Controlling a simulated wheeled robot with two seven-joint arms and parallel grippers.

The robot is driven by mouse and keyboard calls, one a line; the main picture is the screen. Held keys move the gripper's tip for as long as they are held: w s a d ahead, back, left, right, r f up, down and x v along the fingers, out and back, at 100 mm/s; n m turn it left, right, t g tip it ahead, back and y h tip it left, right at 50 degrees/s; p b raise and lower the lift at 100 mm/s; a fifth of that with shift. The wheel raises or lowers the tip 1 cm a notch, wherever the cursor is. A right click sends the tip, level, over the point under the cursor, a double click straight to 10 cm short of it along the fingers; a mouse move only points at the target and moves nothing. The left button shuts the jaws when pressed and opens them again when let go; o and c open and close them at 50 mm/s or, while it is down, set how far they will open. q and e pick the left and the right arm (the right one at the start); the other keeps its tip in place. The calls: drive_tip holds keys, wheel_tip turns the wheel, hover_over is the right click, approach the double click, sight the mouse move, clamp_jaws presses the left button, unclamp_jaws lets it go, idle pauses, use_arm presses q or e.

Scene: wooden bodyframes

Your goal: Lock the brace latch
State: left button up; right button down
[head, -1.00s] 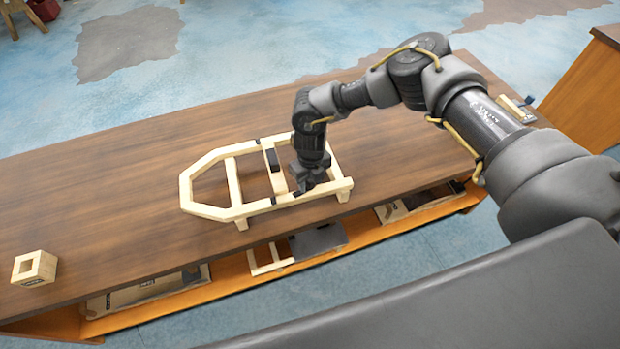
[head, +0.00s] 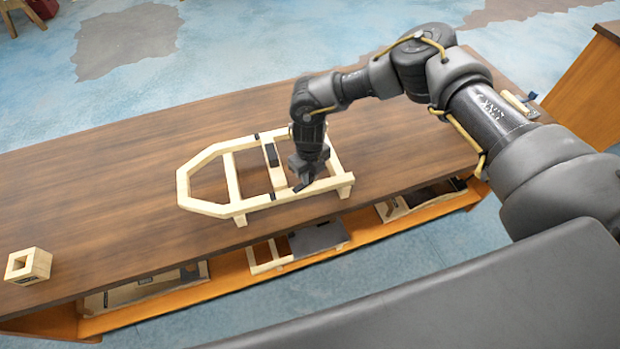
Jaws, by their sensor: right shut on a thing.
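A pale wooden bodyframe (head: 232,181) lies on the brown table, pointed end to the left, with crossbars and small dark fittings. A dark block (head: 271,155) sits on one crossbar, and another dark fitting (head: 272,197) is on the near rail. My right gripper (head: 299,186) reaches down from the right over the right part of the frame, by the near rail. Its jaws are shut on a small dark piece there, which I take to be the brace latch; the fingers mostly hide it, and its exact position cannot be told. My left gripper is not in view.
A small wooden block with a square hole (head: 28,266) stands at the table's left front. The shelf below holds flat boards and a grey panel (head: 318,238). Another wooden cabinet (head: 585,90) stands at right.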

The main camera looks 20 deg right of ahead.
drive_tip(key=shift+w+a+n+b, duration=0.55)
drive_tip(key=shift+a+n+b, duration=0.2)
drive_tip(key=shift+n+b, duration=1.75)
drive_tip(key=shift+w+a+n+b, duration=0.5)
drive_tip(key=shift+a+n+b, duration=0.25)
drive_tip(key=shift+n+b, duration=1.8)
drive_tip(key=shift+w+a+n+b, duration=0.65)
drive_tip(key=shift+n+b, duration=1.1)
drive_tip(key=shift+b, duration=1.45)
drive_tip(key=shift+s+a, duration=0.1)
drive_tip(key=shift+r, duration=0.1)
drive_tip(key=c, duration=1.3)
unclamp_jaws()
